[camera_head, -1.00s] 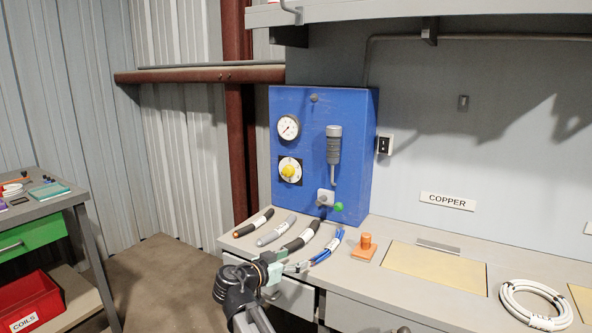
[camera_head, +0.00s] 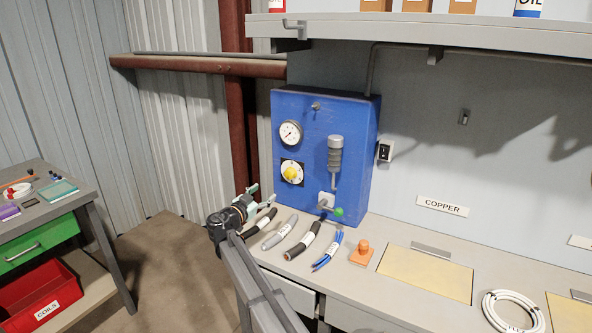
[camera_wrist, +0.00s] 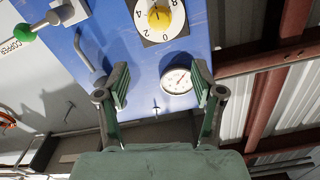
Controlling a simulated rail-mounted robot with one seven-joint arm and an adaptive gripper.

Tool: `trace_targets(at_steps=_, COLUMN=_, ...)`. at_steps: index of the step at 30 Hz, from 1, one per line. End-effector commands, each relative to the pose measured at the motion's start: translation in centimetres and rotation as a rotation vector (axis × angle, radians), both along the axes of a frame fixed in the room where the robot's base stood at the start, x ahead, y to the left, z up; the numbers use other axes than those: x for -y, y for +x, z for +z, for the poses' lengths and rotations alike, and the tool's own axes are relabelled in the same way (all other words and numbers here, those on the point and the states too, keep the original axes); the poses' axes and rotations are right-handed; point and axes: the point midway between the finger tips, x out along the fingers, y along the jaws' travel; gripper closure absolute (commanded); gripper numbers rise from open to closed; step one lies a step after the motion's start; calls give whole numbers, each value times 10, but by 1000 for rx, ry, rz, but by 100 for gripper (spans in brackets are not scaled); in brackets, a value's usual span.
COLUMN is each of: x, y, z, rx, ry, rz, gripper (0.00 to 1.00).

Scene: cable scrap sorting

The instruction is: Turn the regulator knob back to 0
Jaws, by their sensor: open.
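The regulator knob (camera_head: 291,173) is yellow, on a white dial with a black surround, low on the left of the blue panel's front. In the wrist view the knob (camera_wrist: 159,17) is at the top edge with part of its numbered dial; I cannot tell its exact setting. A white round gauge (camera_head: 290,133) sits above the knob, and the gauge (camera_wrist: 177,80) also shows between my fingers in the wrist view. My gripper (camera_wrist: 160,86) is open and empty. In the head view my gripper (camera_head: 262,198) is left of and below the knob, apart from it.
The blue panel (camera_head: 330,125) also carries a grey handle (camera_head: 335,152) and a green-knobbed lever (camera_head: 338,211). Several cable pieces and an orange block (camera_head: 362,252) lie on the bench below. A shelf (camera_head: 430,32) overhangs at upper right. Left of the panel is open floor.

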Motion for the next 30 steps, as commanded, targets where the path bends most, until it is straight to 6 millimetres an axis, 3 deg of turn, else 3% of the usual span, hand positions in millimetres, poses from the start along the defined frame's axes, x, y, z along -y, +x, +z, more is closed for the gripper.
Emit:
trace_targets(at_steps=5, x=10, y=21, z=1, rx=-1, ry=-1, rz=-3, gripper=33)
trace_targets(at_steps=21, x=54, y=117, z=2, rx=-1, ry=0, rz=-4, gripper=33)
trace_targets(at_steps=30, x=69, y=148, z=1, rx=-1, ry=-1, rz=-2, gripper=33)
